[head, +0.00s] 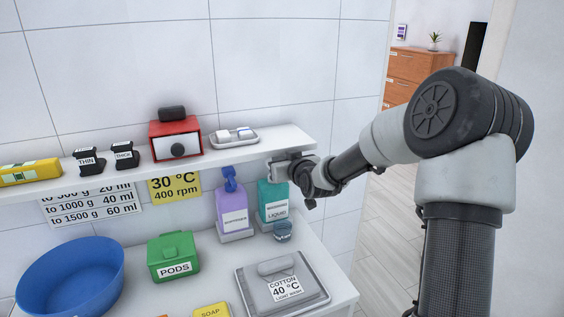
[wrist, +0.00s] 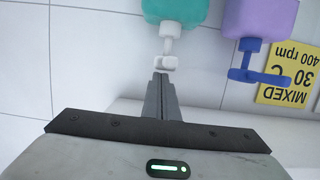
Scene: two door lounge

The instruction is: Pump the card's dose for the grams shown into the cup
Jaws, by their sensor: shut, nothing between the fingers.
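The teal washing-liquid bottle (head: 273,196) stands on the counter under the shelf, and a small clear bluish cup (head: 283,232) is in front of it. No grams readout is legible.
A purple softener bottle (head: 234,207) with a blue pump stands left of the teal one. A shelf (head: 232,158) runs above.

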